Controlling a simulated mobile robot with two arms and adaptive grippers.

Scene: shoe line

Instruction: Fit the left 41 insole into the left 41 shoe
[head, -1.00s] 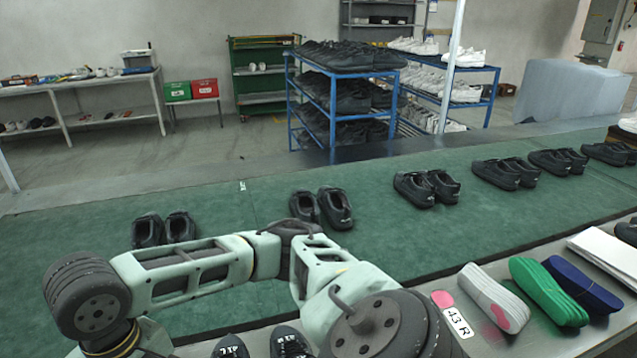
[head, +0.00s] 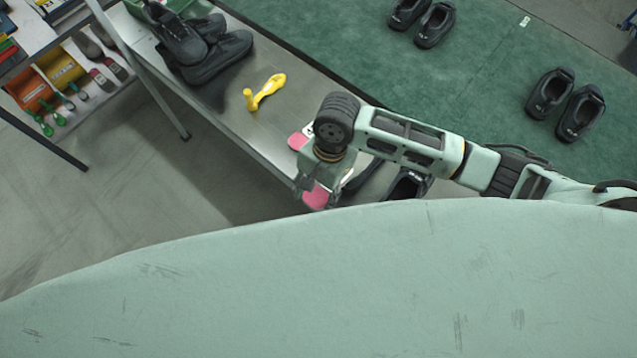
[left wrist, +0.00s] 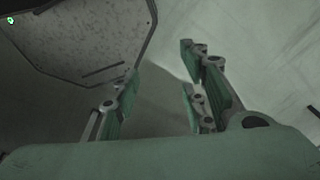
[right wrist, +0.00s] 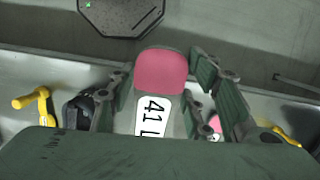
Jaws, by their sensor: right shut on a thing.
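My right gripper (head: 318,183) is shut on a pink-ended insole (head: 316,197) above the bench's front edge. In the right wrist view the insole (right wrist: 160,73) sits between the fingers (right wrist: 162,75), with a white label reading 41 L. A dark shoe (head: 407,186) stands on the bench, partly hidden by my arm and body. A second dark shape beside it is mostly covered, and I cannot read a size on either. My left gripper (left wrist: 157,85) shows only in the left wrist view, with its fingers apart and nothing between them.
The metal bench (head: 225,97) holds a yellow tool (head: 264,92), a black pair of shoes (head: 205,50) and another pink-ended piece (head: 298,140). Behind runs a green belt (head: 470,75) with several black shoes. A rack of coloured bins (head: 60,68) stands at left.

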